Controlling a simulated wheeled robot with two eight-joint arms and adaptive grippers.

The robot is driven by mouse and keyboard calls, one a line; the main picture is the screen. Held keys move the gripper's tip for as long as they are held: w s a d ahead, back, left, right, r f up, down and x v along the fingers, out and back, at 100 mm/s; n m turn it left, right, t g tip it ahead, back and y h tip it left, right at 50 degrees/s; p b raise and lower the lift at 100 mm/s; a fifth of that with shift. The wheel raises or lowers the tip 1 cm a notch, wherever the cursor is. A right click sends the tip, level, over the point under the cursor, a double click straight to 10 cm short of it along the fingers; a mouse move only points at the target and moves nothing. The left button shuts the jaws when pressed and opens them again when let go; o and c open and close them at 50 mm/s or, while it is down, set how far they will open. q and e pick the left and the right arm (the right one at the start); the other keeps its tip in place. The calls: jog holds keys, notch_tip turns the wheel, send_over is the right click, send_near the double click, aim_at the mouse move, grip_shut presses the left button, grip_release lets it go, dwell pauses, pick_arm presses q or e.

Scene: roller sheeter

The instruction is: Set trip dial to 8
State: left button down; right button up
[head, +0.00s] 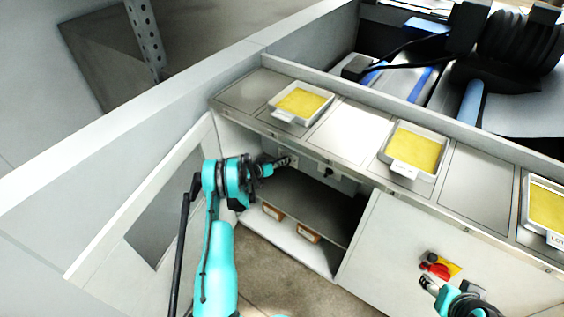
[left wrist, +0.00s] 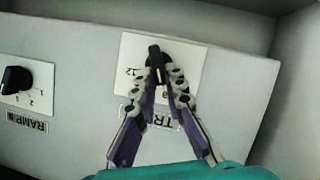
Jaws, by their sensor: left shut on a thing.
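The trip dial is a black knob (left wrist: 154,58) on a white plate (left wrist: 192,52) in the left wrist view. A printed 12 shows left of the knob, and the label below, starting TR, is partly covered by my fingers. My left gripper (left wrist: 165,78) is shut on the knob, hiding part of the scale, so I cannot tell the exact setting. In the head view my left gripper (head: 284,161) reaches into the open cabinet at the small control panel. My right gripper (head: 430,283) is at the lower right; whether its fingers are open is unclear.
A second black dial (left wrist: 15,80), labelled RAMP, sits on the same panel. The cabinet's open door (head: 150,215) stands left of my left arm. A red switch (head: 436,266) is close to my right gripper. Trays with yellow contents (head: 327,112) stand on the counter above.

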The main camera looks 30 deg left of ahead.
pick_arm(q)
jog(key=c, duration=1.6)
grip_release()
jog(key=shift+w, duration=0.1)
jog(key=shift+w+f, duration=0.1)
jog(key=v, duration=1.2)
jog(key=shift+d, duration=0.15)
